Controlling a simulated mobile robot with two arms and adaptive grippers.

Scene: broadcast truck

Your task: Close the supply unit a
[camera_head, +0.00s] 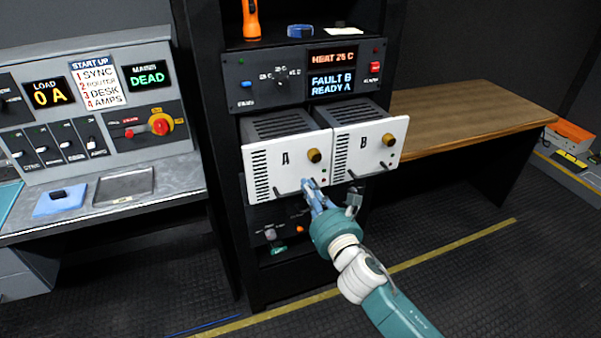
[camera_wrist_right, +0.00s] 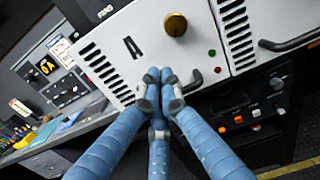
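Supply unit A (camera_head: 264,160) is a white-fronted box with vent slots, a brass knob and a dark handle, standing out of the black rack with its slotted top showing. In the right wrist view its front panel (camera_wrist_right: 148,55) fills the upper middle. My right gripper (camera_head: 306,184) is at the lower right of this panel. Its blue fingertips (camera_wrist_right: 158,74) are drawn together at the panel, beside the dark handle (camera_wrist_right: 194,82). Nothing shows between them; I cannot tell whether they touch the panel. My left gripper is out of view.
Supply unit B (camera_head: 370,150) stands out of the rack right beside A. Above them a control panel (camera_head: 285,80) reads "FAULT B, READY A". A grey console (camera_head: 170,180) is at left, a wooden bench (camera_head: 470,110) at right. Dark floor lies in front.

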